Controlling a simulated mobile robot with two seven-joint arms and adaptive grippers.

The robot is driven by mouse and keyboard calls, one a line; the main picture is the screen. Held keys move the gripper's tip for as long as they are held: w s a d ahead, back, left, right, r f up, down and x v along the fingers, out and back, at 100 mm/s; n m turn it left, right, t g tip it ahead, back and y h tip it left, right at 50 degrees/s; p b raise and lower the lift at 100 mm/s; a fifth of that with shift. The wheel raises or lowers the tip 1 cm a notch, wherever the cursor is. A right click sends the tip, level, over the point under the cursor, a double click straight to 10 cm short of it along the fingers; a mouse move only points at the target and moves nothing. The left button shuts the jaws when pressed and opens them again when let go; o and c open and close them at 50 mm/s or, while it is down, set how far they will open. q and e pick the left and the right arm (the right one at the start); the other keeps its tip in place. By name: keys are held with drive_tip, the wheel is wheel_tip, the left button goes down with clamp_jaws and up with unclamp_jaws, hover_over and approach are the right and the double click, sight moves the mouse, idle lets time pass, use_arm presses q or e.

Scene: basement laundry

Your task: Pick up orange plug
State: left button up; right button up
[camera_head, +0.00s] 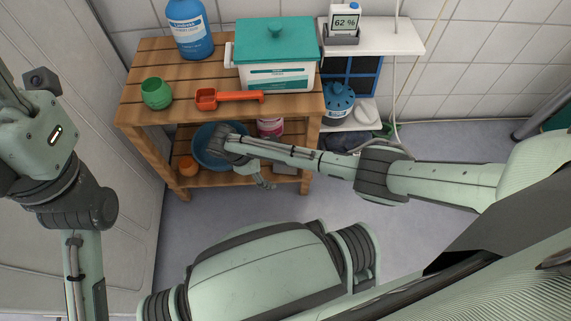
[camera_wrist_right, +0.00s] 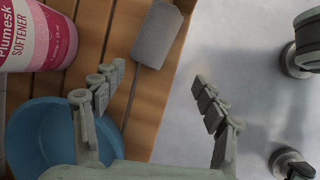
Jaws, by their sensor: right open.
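A small, round orange thing (camera_head: 188,166), the likely orange plug, is at the left front of the lower shelf in the head view. I cannot make out its shape well, and it is not in the right wrist view. My right gripper (camera_head: 262,169) is right of it, low at the shelf's front. In the right wrist view, its fingers (camera_wrist_right: 157,78) are spread with nothing between them. One finger shows against the shelf slats and the other against the floor. My left arm is at the left edge; its fingers are not in view.
A blue bowl (camera_head: 205,151) stands beside the orange thing. A pink softener container (camera_wrist_right: 40,35) and a grey pad (camera_wrist_right: 157,35) are on the lower shelf (camera_wrist_right: 150,105). An orange scoop (camera_head: 228,97), green cup (camera_head: 156,93) and teal-lidded box (camera_head: 277,76) stand on the top.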

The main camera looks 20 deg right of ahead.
drive_tip(key=d, duration=0.3)
drive_tip(key=d+f+b, duration=0.1)
drive_tip(key=d, duration=0.1)
drive_tip(key=shift+w, duration=0.25)
drive_tip(key=c, duration=1.2)
drive_tip(key=shift+c, duration=0.2)
